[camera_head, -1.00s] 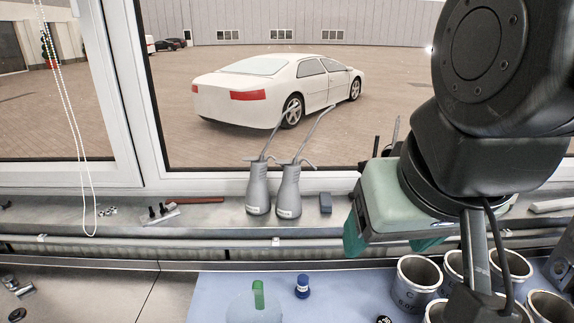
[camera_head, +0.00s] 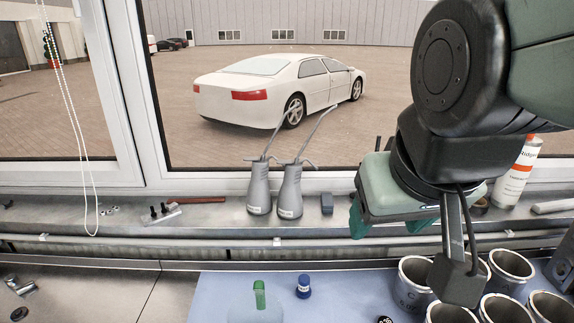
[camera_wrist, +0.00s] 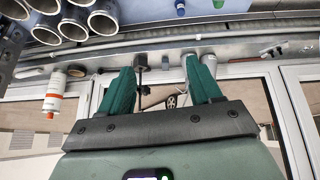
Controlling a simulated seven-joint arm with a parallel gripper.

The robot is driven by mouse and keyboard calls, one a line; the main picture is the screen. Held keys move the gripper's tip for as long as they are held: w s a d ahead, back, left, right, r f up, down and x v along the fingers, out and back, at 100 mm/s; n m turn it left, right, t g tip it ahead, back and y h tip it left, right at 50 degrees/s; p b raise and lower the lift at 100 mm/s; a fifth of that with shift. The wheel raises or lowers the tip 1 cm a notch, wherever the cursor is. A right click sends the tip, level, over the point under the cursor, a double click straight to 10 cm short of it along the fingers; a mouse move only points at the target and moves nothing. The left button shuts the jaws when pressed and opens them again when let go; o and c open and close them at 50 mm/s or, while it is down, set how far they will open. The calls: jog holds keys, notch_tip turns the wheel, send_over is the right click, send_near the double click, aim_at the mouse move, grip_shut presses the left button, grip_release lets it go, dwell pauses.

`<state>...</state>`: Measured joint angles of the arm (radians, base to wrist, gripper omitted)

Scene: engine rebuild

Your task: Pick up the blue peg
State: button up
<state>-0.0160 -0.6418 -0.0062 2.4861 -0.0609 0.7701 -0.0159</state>
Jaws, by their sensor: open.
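The blue peg (camera_head: 303,287) stands upright on the light blue mat (camera_head: 222,287) in the lower middle of the head view. It also shows at the top edge of the wrist view (camera_wrist: 180,8). A green peg (camera_head: 259,293) stands to its left, and its green also shows in the wrist view (camera_wrist: 218,3). My gripper (camera_head: 386,225) is up and to the right of the blue peg, well apart from it, in front of the window sill. In the wrist view my gripper (camera_wrist: 160,66) has its two green fingers spread with nothing held between them.
Several metal cylinders (camera_head: 413,285) stand right of the blue peg. Two grey oil cans (camera_head: 259,190) and a small dark block (camera_head: 327,203) are on the sill (camera_head: 225,213). A white and orange canister (camera_head: 515,172) stands at the right.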

jog(key=w+d+f+n+t, duration=0.1)
jog(key=w+d+f+n, duration=0.1)
jog(key=w+f, duration=0.7)
jog(key=w+d+f+n+t, duration=0.25)
jog(key=w+f, duration=0.45)
jog(key=w, duration=0.5)
jog(key=n+y, duration=0.2)
jog(key=y, duration=0.2)
send_near(308, 282)
jog(key=w+d+r, duration=0.5)
jog(key=s+a+f+t+y, duration=0.2)
jog(key=s+a+f+y, duration=0.15)
jog(key=f, duration=0.45)
jog(key=x, duration=0.9)
jog(key=shift+a+f, duration=0.3)
jog(key=shift+a, duration=0.1)
jog(key=shift+y, duration=0.25)
grip_shut()
